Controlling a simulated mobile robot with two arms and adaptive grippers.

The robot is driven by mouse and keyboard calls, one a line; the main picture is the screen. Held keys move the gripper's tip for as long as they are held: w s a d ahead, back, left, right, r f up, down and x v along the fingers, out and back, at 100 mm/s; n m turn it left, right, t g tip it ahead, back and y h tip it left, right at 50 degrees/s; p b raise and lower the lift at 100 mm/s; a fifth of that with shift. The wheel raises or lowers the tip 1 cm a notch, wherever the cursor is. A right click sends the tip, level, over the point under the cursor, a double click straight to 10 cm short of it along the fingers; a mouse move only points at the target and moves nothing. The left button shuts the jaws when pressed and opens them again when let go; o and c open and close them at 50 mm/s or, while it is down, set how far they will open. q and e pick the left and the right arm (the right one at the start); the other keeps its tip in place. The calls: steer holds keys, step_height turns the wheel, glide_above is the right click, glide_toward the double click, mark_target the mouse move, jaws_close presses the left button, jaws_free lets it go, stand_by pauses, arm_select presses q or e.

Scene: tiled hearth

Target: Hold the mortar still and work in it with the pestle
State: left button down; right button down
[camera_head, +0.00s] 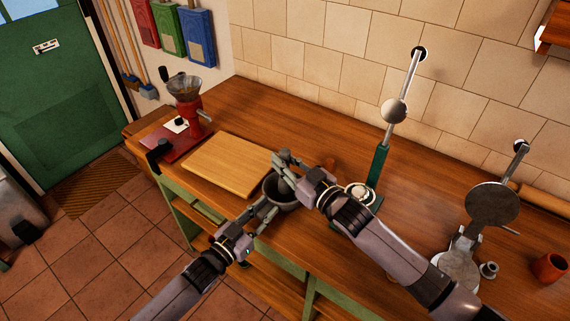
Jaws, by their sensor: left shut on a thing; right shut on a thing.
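The mortar (281,204) is a dark grey bowl on the wooden counter, near its front edge. My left gripper (268,209) comes from the lower left and is shut on the mortar's near left side. My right gripper (286,171) reaches in from the lower right, above the mortar, and is shut on the pestle (282,186). The pestle is grey and mostly hidden by the gripper; its lower part appears to be inside the mortar. The mortar's far right rim is partly hidden by my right gripper.
A wooden board (228,163) lies left of the mortar, with a red grinder (186,110) beyond it. A green lever press (379,165) stands close to the right. A metal press (462,255) and a terracotta cup (550,267) are farther right.

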steer(key=shift+r, duration=0.35)
steer(key=shift+r, duration=4.15)
arm_select(q)
steer(key=c, duration=1.3)
jaws_free()
steer(key=v, duration=1.2)
